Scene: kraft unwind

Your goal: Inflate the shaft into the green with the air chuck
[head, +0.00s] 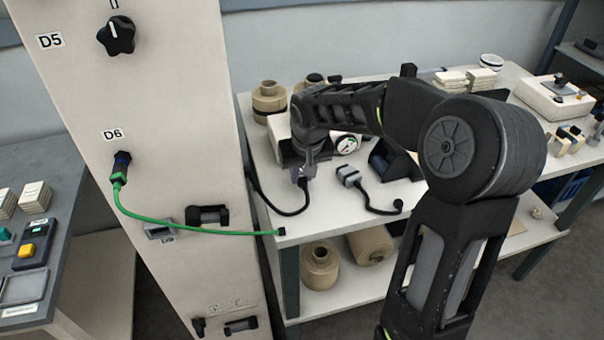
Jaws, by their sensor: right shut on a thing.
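My right gripper (308,160) reaches over the white-topped bench from the right and points down. It is shut on a small grey fitting, which I take for the air chuck (304,180), at the end of a black hose (285,212). A round gauge (347,144) with a white face and some green on it is just right of the gripper; its needle is too small to read. A pale box stands behind the gripper, partly hidden by my arm. I cannot make out the shaft or its valve. My left gripper is not in view.
A grey connector (349,176) with a black cable lies right of the gripper. A green hose (190,230) runs from the D6 panel (205,130) to the bench corner. Brown rolls (320,265) sit on the lower shelf. The bench front (335,222) is mostly clear.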

